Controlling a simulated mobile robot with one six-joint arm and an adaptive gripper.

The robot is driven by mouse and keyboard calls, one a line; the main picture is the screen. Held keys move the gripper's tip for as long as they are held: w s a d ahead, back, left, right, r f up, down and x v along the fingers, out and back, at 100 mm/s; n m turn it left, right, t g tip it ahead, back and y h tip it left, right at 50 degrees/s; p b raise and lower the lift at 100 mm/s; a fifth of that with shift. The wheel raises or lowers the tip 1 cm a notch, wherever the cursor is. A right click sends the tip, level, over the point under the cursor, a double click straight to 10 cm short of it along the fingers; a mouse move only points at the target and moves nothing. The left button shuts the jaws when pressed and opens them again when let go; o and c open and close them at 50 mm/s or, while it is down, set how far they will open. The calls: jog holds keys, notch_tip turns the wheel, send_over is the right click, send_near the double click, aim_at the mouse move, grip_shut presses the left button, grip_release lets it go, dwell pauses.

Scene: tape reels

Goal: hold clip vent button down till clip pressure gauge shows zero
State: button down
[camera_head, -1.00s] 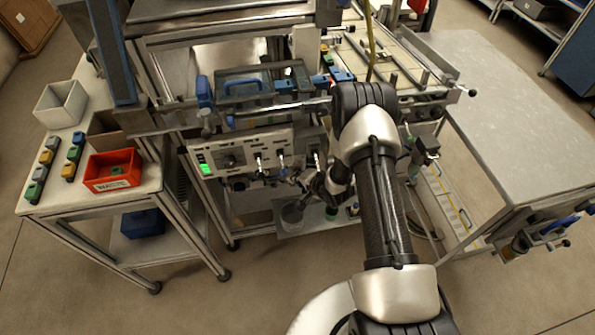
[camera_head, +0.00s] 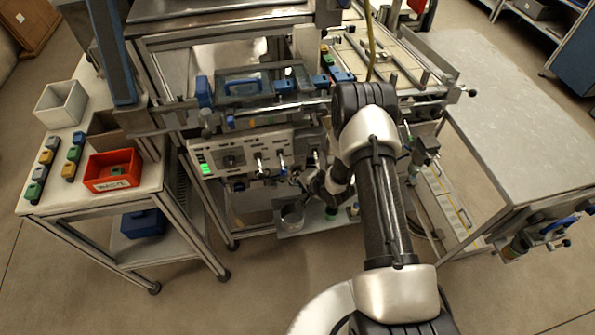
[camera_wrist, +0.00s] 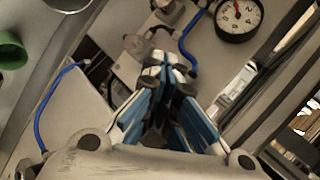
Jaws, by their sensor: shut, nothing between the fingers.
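In the wrist view my gripper (camera_wrist: 166,72) is shut, its blue-and-black fingers together with nothing between them. The fingertips are over or against a small grey block with metal fittings (camera_wrist: 128,62). I cannot tell whether they touch it. No vent button can be made out; the fingertips may hide it. A round white-faced gauge (camera_wrist: 239,17) with a black rim is at the top right of the wrist view. A dark needle and a red mark show, but the reading is too small to tell. In the head view my gripper (camera_head: 303,181) is low at the machine's front, partly behind my arm.
A control panel (camera_head: 238,155) with a lit green display is left of my gripper. A metal cup (camera_head: 292,215) stands on a low shelf below. Blue hoses (camera_wrist: 46,105) run beside the fittings. A red bin (camera_head: 112,172) is on the left cart; a bare table is at right.

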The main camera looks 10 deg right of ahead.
jog(key=shift+s, duration=0.8)
jog(key=s+p, duration=0.1)
jog(key=s, duration=0.4)
jog(key=shift+s, duration=0.1)
dwell(0.5)
